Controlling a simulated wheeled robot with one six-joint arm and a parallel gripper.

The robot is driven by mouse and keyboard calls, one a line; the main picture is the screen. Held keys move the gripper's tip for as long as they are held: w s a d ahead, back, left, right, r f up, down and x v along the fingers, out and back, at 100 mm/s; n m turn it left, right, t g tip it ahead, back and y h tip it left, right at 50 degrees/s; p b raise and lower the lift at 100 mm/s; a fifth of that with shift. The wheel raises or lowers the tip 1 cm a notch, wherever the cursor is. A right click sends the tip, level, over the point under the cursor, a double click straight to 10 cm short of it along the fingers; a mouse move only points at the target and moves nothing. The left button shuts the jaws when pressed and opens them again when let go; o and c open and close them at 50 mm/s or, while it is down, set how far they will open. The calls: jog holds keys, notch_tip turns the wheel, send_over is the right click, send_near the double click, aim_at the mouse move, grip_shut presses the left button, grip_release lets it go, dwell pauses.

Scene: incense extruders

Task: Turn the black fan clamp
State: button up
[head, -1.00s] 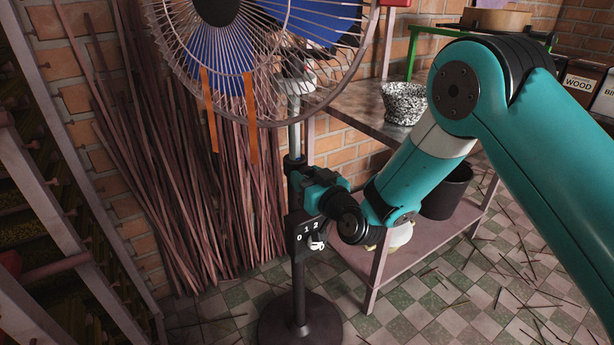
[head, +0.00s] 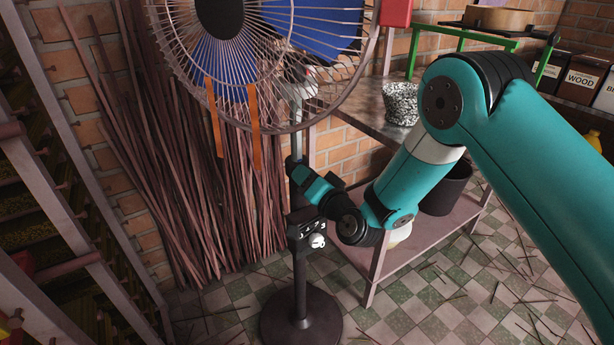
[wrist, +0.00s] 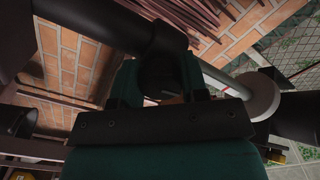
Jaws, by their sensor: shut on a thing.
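The standing fan shows in the head view, with its wire cage (head: 290,110) above a pole (head: 299,275) on a round black base (head: 301,318). My gripper (head: 297,175) is at the pole below the cage, reaching in from the right. In the wrist view my gripper (wrist: 160,85) is shut on the black fan clamp (wrist: 160,62), a dark part between its teal fingers. My gripper hides most of the clamp in the head view. A dark control box (head: 305,233) with white digits and a pale knob sits on the pole just below my gripper.
A shelf table (head: 362,124) with a speckled pot (head: 400,103) stands right of the fan. A dark bucket (head: 446,190) is on its lower shelf. Thin sticks (head: 170,150) lean on the brick wall at left. Loose sticks litter the tiled floor at right.

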jog(key=shift+s+f+m, duration=0.1)
jog(key=shift+m, duration=0.2)
jog(key=o, duration=0.9)
jog(key=b+v, duration=1.7)
jog(key=b, duration=0.4)
jog(key=shift+s+d, duration=0.2)
jog(key=shift+a, duration=0.1)
